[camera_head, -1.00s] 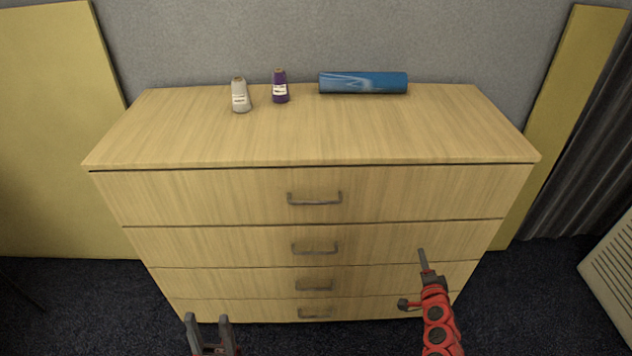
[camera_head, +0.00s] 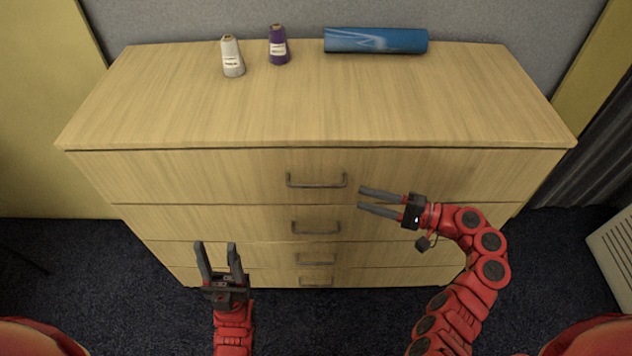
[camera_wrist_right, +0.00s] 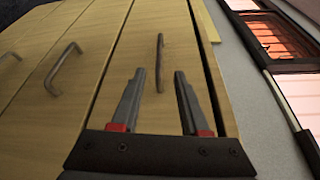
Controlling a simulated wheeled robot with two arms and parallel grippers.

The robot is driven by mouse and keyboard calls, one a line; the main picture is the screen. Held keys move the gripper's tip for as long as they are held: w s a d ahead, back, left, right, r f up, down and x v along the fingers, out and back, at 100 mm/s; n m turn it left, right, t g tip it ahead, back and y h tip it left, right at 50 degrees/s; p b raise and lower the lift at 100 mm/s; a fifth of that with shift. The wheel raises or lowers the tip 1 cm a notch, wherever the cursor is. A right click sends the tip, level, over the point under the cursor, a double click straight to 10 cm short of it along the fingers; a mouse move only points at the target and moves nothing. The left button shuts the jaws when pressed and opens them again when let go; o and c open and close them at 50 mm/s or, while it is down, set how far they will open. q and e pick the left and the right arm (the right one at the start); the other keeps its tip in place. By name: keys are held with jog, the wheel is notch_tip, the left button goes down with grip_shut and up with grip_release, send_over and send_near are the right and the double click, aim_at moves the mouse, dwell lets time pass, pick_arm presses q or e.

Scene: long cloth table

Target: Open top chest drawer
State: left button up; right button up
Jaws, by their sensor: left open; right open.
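The wooden chest (camera_head: 200,224) stands in front of me with several drawers, all shut. The top drawer (camera_head: 230,175) has a grey bar handle (camera_head: 316,182) at its middle; that handle also shows in the right wrist view (camera_wrist_right: 160,62). My right gripper (camera_head: 362,199) is open and empty, just right of the top handle in the head view and apart from it. In the right wrist view its fingers (camera_wrist_right: 160,84) point toward the top drawer, with the handle beyond the gap between them. My left gripper (camera_head: 217,248) is open and empty, low in front of the chest's left part.
On the chest top stand a white spool (camera_head: 232,57) and a purple spool (camera_head: 278,46); a blue roll (camera_head: 375,40) lies at the back. The second drawer's handle (camera_head: 316,228) is just below. Dark carpet (camera_head: 110,260) is clear at left.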

aim_at(322, 187)
jog(key=p+x, duration=0.2)
jog(key=x, duration=1.1)
jog(key=shift+w+a+f, duration=0.1)
jog(key=shift+w+a, duration=0.05)
jog(key=shift+a, duration=0.1)
grip_shut()
dwell(0.7)
